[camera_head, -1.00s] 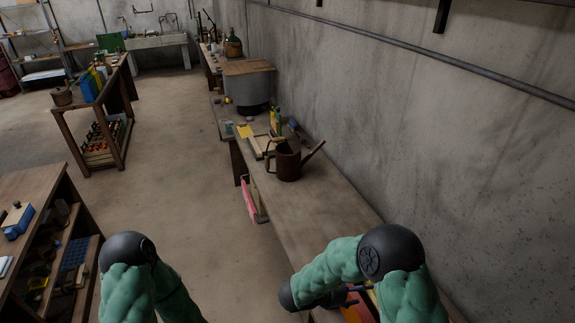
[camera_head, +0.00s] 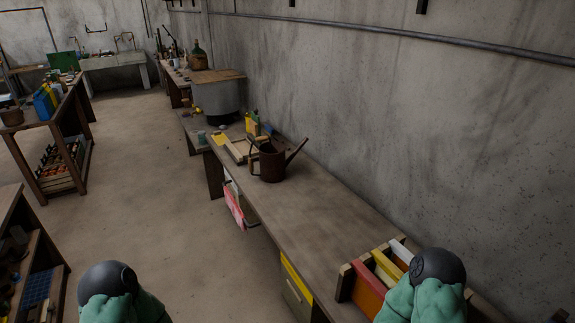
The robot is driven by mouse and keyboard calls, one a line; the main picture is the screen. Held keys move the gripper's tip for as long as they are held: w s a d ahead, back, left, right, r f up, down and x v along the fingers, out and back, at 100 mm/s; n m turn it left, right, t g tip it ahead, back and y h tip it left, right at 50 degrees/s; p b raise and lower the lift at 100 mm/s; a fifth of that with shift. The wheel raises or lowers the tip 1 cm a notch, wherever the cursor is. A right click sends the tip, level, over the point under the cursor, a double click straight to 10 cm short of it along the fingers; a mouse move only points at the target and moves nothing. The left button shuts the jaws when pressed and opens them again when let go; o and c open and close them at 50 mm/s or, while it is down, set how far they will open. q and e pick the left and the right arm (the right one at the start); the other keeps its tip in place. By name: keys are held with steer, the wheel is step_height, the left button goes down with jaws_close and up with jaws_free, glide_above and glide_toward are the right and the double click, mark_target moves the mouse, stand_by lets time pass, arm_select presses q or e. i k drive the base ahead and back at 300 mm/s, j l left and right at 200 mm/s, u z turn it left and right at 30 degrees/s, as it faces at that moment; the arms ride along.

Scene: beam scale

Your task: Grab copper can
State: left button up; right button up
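A brown, copper-coloured watering can (camera_head: 272,164) stands upright on the long wooden bench (camera_head: 318,222) along the right wall. Its spout points right and its handle is on the left. My two green arms show at the bottom edge, the left one at bottom left and the right one at bottom right, both well short of the can. Neither gripper is in the picture, so I cannot see their fingers.
A wooden box with coloured dividers (camera_head: 368,285) sits on the near bench, beside my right arm. Yellow bottles and a wooden tray (camera_head: 238,151) lie behind the can. The bench between can and box is clear. Open floor (camera_head: 170,215) lies left of the bench.

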mark_target(273, 164)
steer(key=i+j+z, duration=0.8)
steer(key=j, duration=0.25)
